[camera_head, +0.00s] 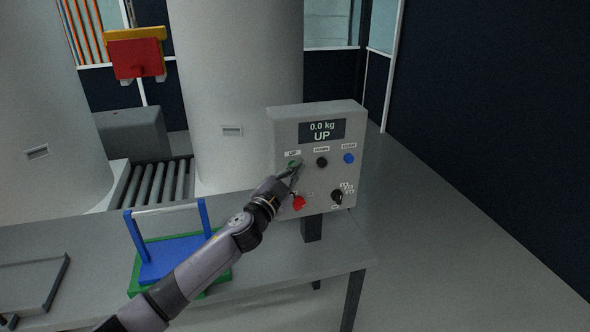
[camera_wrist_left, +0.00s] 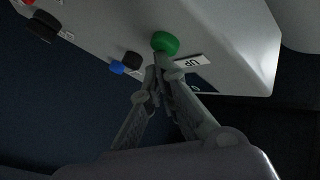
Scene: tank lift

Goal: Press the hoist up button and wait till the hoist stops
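The grey control box (camera_head: 284,122) stands upright at the table's far right end. Its display (camera_head: 321,131) reads "0.0 kg" and "UP". The green button (camera_wrist_left: 165,42) under the UP label is partly hidden by my left gripper in the head view. My left gripper (camera_head: 293,172) reaches in from the left, its fingertips at that button. In the left wrist view its fingers (camera_wrist_left: 158,72) meet at the tips, with nothing between them. The tips overlap the button's edge; I cannot tell how far it is pressed. The red and yellow hoist part (camera_head: 138,58) hangs at the upper left. My right gripper is out of view.
A black button (camera_head: 321,162), a blue button (camera_head: 349,158), a red knob (camera_head: 299,203) and a black knob (camera_head: 337,197) are on the same panel. A blue and green frame (camera_head: 166,258) stands on the grey table (camera_head: 290,262). Large pale cylinders and a roller conveyor (camera_head: 158,184) lie behind.

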